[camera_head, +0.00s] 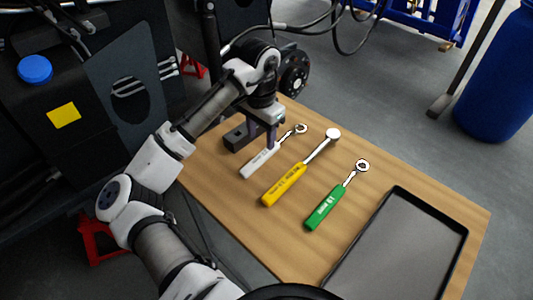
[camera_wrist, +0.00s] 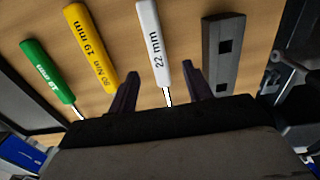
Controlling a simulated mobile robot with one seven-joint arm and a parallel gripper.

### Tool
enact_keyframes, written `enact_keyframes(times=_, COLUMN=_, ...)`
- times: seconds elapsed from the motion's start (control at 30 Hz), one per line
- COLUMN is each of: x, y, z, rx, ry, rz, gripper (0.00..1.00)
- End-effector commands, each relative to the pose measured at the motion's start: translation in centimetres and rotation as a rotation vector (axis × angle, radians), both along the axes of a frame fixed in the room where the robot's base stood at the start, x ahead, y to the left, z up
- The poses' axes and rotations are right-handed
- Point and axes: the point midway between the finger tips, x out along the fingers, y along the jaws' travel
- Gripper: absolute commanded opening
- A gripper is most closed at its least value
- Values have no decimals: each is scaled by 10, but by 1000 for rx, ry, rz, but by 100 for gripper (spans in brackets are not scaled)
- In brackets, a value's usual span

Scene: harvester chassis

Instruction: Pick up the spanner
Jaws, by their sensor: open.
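The white-handled one (camera_head: 259,163), marked 22 mm in the wrist view (camera_wrist: 154,45), is at the left in the head view. The yellow-handled one (camera_head: 284,185), marked 19 mm (camera_wrist: 91,45), is in the middle. The green-handled one (camera_head: 325,207) is at the right and also shows in the wrist view (camera_wrist: 46,70). My gripper (camera_head: 262,137) is open over the white tool. In the wrist view its fingers (camera_wrist: 160,71) stand either side of the white handle's metal-shaft end. Contact cannot be told.
A dark grey block (camera_head: 236,137) lies beside the white tool, close to one finger; it also shows in the wrist view (camera_wrist: 222,45). A black-rimmed tray (camera_head: 448,221) sits at the table's right end. A blue barrel (camera_head: 497,85) stands on the floor beyond.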

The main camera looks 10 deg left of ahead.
Motion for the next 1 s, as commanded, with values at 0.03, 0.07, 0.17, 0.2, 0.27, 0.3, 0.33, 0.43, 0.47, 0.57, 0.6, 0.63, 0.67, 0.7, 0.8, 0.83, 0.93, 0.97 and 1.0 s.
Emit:
enact_keyframes(times=0.03, x=0, y=0, z=-4, rx=-1, ry=0, rz=0, gripper=50)
enact_keyframes(times=0.07, x=0, y=0, z=-6, rx=-1, ry=0, rz=-1, gripper=50)
enact_keyframes(times=0.17, x=0, y=-1, z=-11, rx=0, ry=0, rz=-1, gripper=50)
enact_keyframes(times=0.2, x=0, y=-1, z=-14, rx=1, ry=0, rz=-2, gripper=50)
enact_keyframes(times=0.27, x=0, y=-2, z=-21, rx=1, ry=0, rz=-2, gripper=50)
enact_keyframes(times=0.3, x=0, y=-3, z=-27, rx=1, ry=0, rz=-1, gripper=50)
enact_keyframes(times=0.33, x=0, y=-3, z=-32, rx=1, ry=2, rz=-1, gripper=50)
enact_keyframes(times=0.43, x=0, y=-5, z=-47, rx=0, ry=0, rz=-1, gripper=50)
enact_keyframes(times=0.47, x=0, y=-5, z=-51, rx=0, ry=0, rz=-1, gripper=50)
enact_keyframes(times=0.57, x=0, y=-5, z=-59, rx=0, ry=-2, rz=-2, gripper=50)
enact_keyframes(times=0.6, x=0, y=-5, z=-61, rx=0, ry=-2, rz=-2, gripper=50)
enact_keyframes(times=0.63, x=0, y=-5, z=-61, rx=0, ry=-2, rz=-2, gripper=50)
enact_keyframes(times=0.67, x=0, y=-5, z=-62, rx=0, ry=-2, rz=-2, gripper=50)
enact_keyframes(times=0.7, x=0, y=-5, z=-62, rx=0, ry=-2, rz=-2, gripper=50)
enact_keyframes(times=0.8, x=0, y=-5, z=-62, rx=0, ry=-2, rz=-2, gripper=50)
enact_keyframes(times=0.83, x=0, y=-5, z=-62, rx=0, ry=-2, rz=-2, gripper=47)
enact_keyframes(times=0.93, x=0, y=-5, z=-61, rx=0, ry=-2, rz=-2, gripper=34)
enact_keyframes(times=0.97, x=0, y=-5, z=-61, rx=0, ry=-2, rz=-2, gripper=30)
enact_keyframes(times=1.0, x=0, y=-5, z=-61, rx=0, ry=-2, rz=-2, gripper=25)
